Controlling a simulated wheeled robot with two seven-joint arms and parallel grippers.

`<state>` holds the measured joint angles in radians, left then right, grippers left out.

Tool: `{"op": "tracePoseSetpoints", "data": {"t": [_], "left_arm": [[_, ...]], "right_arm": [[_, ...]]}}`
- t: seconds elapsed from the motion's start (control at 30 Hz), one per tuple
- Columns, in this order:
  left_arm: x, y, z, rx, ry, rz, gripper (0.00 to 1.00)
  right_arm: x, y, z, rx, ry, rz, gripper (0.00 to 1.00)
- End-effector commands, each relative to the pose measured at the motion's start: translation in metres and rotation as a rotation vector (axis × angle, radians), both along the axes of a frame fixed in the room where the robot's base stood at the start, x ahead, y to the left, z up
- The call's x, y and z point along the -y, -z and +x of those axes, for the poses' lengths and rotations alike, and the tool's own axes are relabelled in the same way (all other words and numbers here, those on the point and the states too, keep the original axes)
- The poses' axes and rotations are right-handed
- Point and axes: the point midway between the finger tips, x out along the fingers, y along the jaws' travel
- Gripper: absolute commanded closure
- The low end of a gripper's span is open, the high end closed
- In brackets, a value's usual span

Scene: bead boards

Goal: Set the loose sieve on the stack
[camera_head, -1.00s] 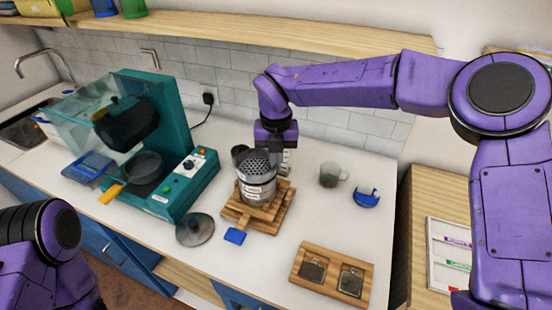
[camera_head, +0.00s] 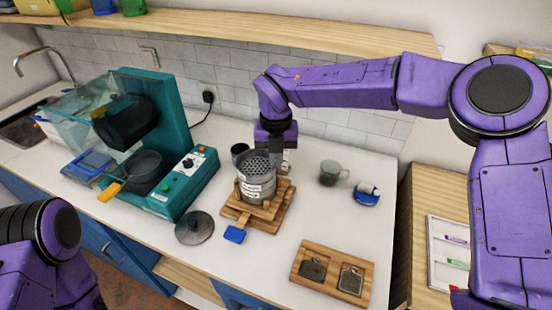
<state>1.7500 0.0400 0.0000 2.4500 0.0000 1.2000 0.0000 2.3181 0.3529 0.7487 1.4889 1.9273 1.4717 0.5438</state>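A grey metal sieve with a perforated plate (camera_head: 256,165) sits at the top of the sieve stack (camera_head: 257,191), with no clear gap between it and the part below. White labels show on their sides. The stack stands upright on a wooden stand (camera_head: 242,215). My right gripper (camera_head: 276,157) points down at the far right rim of the top sieve; its fingers are small and dark, and whether they grip the rim is not clear. My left arm shows at the lower left, but its gripper is out of view.
A teal machine (camera_head: 178,150) stands left, a round grey lid (camera_head: 194,228) in front of it. A dark cup (camera_head: 239,150) is behind the stack. A glass mug (camera_head: 330,173) and a blue-white item (camera_head: 367,194) stand right. A wooden tray (camera_head: 333,272) lies front right.

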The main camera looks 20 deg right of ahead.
Motion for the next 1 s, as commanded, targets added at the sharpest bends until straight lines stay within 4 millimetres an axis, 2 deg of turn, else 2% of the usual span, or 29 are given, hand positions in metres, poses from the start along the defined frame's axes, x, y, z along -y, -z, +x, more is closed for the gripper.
{"op": "tracePoseSetpoints", "data": {"t": [0.1,0.17,0.2,0.47,0.57,0.67,0.9,1.0], "left_arm": [[0.0,0.0,0.0,0.0,0.0,0.0,0.57],[0.0,0.0,0.0,0.0,0.0,0.0,0.57],[0.0,0.0,0.0,0.0,0.0,0.0,0.57],[0.0,0.0,0.0,0.0,0.0,0.0,0.57],[0.0,0.002,0.0,0.0,0.0,0.0,0.57],[0.0,0.008,0.0,0.0,0.0,0.0,0.57],[0.0,0.016,0.0,0.0,0.0,0.0,0.57],[0.0,0.017,0.0,0.0,0.0,0.0,0.57]], "right_arm": [[0.0,0.0,0.0,0.001,0.0,0.0,1.0],[0.0,0.0,0.0,0.001,0.0,0.0,0.8],[0.0,0.0,0.0,0.001,0.0,0.0,0.67],[0.0,0.0,0.0,0.001,0.0,0.0,0.66],[0.0,-0.006,0.001,0.003,0.001,-0.001,0.66],[0.0,-0.023,0.001,0.005,0.002,0.0,0.66],[0.0,-0.08,0.001,0.004,0.002,0.001,0.66],[0.0,-0.096,0.001,0.003,0.001,-0.001,0.66]]}}
